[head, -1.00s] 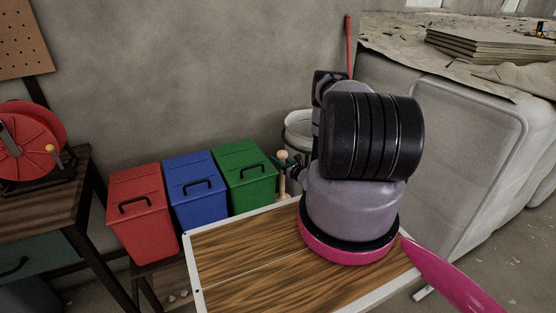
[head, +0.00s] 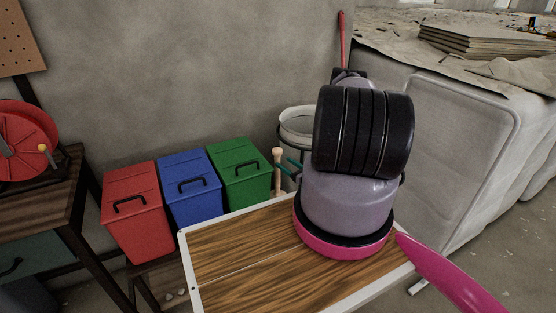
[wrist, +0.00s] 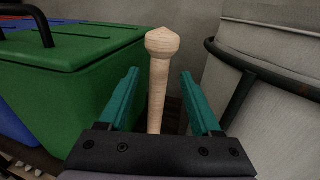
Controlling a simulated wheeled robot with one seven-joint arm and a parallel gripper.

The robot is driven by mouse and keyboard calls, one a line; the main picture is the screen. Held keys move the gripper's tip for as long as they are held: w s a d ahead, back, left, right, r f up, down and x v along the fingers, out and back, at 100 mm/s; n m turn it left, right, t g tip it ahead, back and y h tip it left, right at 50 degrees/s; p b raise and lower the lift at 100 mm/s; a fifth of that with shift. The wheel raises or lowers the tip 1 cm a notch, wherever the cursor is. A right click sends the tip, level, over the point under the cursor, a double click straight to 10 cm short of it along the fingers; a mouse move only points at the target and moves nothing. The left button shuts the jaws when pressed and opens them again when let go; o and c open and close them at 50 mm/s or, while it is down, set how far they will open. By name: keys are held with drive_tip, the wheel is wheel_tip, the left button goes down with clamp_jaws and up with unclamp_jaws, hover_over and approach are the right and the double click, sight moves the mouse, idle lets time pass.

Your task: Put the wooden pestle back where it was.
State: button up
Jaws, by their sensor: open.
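The wooden pestle (head: 278,172) is pale and stands upright, its knobbed head at the top, just right of the green bin. In the wrist view the pestle (wrist: 158,85) stands ahead between my two teal fingers, with clear gaps on both sides. My gripper (head: 291,166) is open and empty. In the head view its fingertips are a little to the right of the pestle, seemingly apart from it. The pestle's foot is hidden by my gripper in the wrist view, and I cannot clearly see what it stands on.
A green bin (head: 240,170), a blue bin (head: 188,186) and a red bin (head: 135,212) stand in a row on the left. A pale round container (head: 298,122) in a dark frame stands behind, right of the pestle. A reel table (head: 62,190) is at far left.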

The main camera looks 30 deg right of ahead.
drive_tip(key=shift+v, duration=1.65)
drive_tip(key=w+a+r+n+g+y, duration=0.25)
drive_tip(key=a+r+n, duration=0.2)
drive_tip(key=r, duration=0.55)
drive_tip(key=w+a+r+n+g+y, duration=0.1)
drive_tip(key=a+r+n+g+y, duration=0.35)
drive_tip(key=r, duration=0.55)
drive_tip(key=w+a+r+n+g+y, duration=0.25)
drive_tip(key=a+r+n, duration=0.2)
drive_tip(key=r, duration=0.55)
drive_tip(key=s+a+r+n+g+h, duration=0.3)
drive_tip(key=s+a+r+n, duration=0.2)
drive_tip(key=s+r, duration=0.4)
drive_tip(key=s+a+r+n+g+h, duration=0.2)
drive_tip(key=s+a+r+n+g, duration=0.25)
drive_tip(key=s+r, duration=0.4)
drive_tip(key=s+d+r+n+t+h, duration=0.1)
drive_tip(key=s+r+n+t+h, duration=0.4)
drive_tip(key=s+r, duration=0.7)
drive_tip(key=shift+s+d+r+n+t+h, duration=0.3)
drive_tip(key=shift+s+d+n+t+h, duration=0.1)
drive_tip(key=shift+s+t+h, duration=0.6)
drive_tip(key=shift+w, duration=0.1)
